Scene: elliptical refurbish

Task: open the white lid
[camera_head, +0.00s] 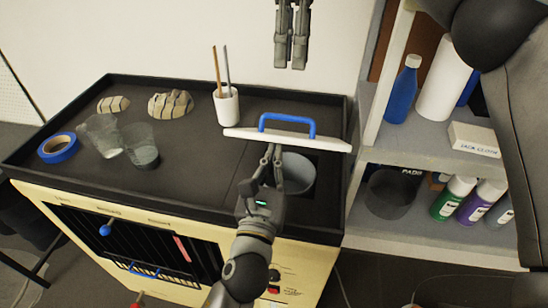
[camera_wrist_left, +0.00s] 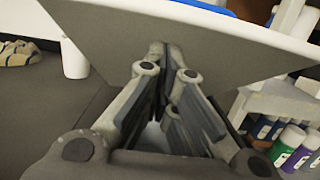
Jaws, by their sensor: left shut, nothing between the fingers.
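The white lid (camera_head: 240,133) has a blue handle (camera_head: 288,118) on top and is raised over an opening in the black worktop. In the left wrist view its grey underside (camera_wrist_left: 240,55) and white rim show. A round grey container (camera_head: 302,172) sits in the opening below it. My left gripper (camera_head: 272,150) is shut and empty, with its fingertips at the lid's near edge, under it in the left wrist view (camera_wrist_left: 175,60). Whether they touch is unclear. My right gripper (camera_head: 291,66) hangs above and behind the lid, apart from it; its finger gap is unclear.
A white cup (camera_head: 227,108) with two sticks stands left of the lid. Two clear cups (camera_head: 141,148), blue tape (camera_head: 58,148) and pale blocks (camera_head: 170,104) are further left. A shelf (camera_head: 400,144) with bottles stands close on the right. The worktop's middle is clear.

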